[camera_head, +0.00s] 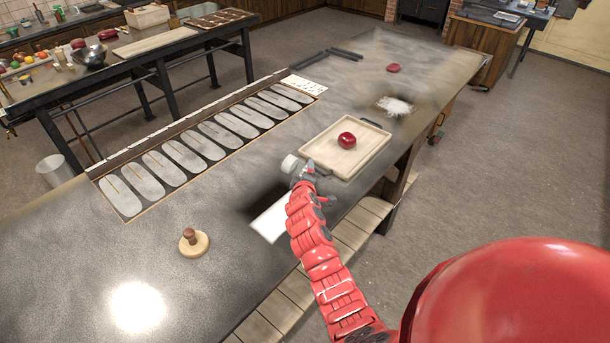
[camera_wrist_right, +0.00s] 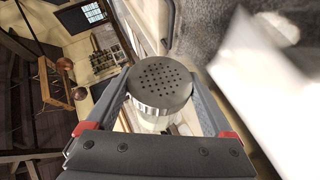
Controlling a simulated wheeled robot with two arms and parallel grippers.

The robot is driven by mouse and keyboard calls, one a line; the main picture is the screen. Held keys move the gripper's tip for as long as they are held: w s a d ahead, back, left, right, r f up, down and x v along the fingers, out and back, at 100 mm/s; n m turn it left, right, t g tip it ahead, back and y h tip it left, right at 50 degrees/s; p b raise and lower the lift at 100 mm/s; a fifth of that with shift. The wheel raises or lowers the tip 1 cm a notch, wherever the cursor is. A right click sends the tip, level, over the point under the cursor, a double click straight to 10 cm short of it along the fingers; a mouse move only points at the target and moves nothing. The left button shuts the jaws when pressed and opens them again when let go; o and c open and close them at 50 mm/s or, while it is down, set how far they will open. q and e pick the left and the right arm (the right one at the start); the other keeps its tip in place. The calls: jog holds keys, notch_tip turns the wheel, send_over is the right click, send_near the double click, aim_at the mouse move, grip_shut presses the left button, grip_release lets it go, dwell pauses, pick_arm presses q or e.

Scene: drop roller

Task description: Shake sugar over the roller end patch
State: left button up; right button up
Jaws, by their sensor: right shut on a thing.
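My right gripper (camera_head: 300,172) is shut on a shaker (camera_head: 290,163), which has a pale side and a grey lid. In the right wrist view the shaker's round lid (camera_wrist_right: 162,85) is full of small holes and sits between my two fingers (camera_wrist_right: 160,105). The shaker is held above the worktop, tilted in the head view. A white rectangular patch (camera_head: 272,217) lies on the worktop just below my gripper. A rougher white patch (camera_head: 397,106) lies farther back, right of the tray. I cannot tell which is the roller end patch. My left gripper is not in view.
A wooden tray (camera_head: 365,158) with a red lump (camera_head: 347,140) is right behind my gripper. Another red lump (camera_head: 394,68) lies farther back. A row of oval moulds (camera_head: 200,148) lines the left edge. A wooden stamp (camera_head: 193,243) stands front left. Dark bars (camera_head: 340,53) lie at the back.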

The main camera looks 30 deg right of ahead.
jog(key=shift+w+a+f+b, duration=0.1)
jog(key=shift+w+b, duration=0.25)
jog(key=shift+b, duration=0.05)
jog(key=shift+w+a+b, duration=0.35)
jog(key=shift+w+b, duration=0.35)
jog(key=shift+w, duration=0.2)
jog(key=w+b, duration=0.1)
jog(key=w+a+b, duration=0.1)
jog(key=w+b, duration=0.3)
jog(key=shift+a, duration=0.4)
jog(key=shift+w+a+b, duration=0.2)
jog(key=shift+w+b, duration=0.35)
jog(key=shift+w, duration=0.05)
